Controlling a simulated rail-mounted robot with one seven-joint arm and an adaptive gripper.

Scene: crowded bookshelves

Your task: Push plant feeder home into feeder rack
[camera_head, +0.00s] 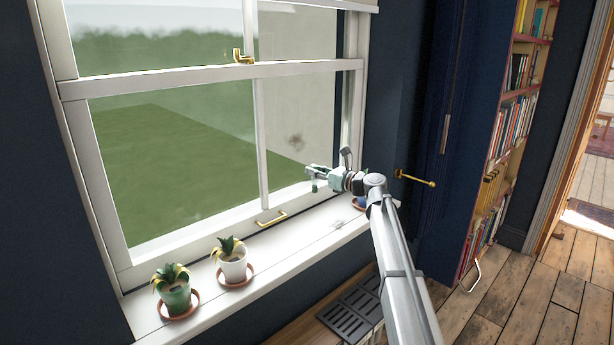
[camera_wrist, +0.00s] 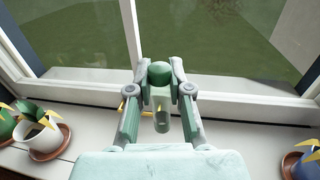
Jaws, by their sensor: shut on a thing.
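My gripper (camera_head: 319,174) is over the window sill, in front of the lower window sash. In the wrist view its two fingers (camera_wrist: 161,72) are closed on a green, round-topped piece, which looks like the plant feeder (camera_wrist: 161,76). Its lower part hangs below the fingertips. In the head view the green feeder (camera_head: 314,187) hangs under the gripper, small and above the sill. I cannot make out a feeder rack clearly in either view.
A green pot (camera_head: 175,298) and a white pot (camera_head: 233,268) with plants stand on saucers at the sill's left. A blue pot (camera_wrist: 296,161) stands to the right. A brass window handle (camera_head: 270,219) projects near the sill. The middle sill is mostly clear.

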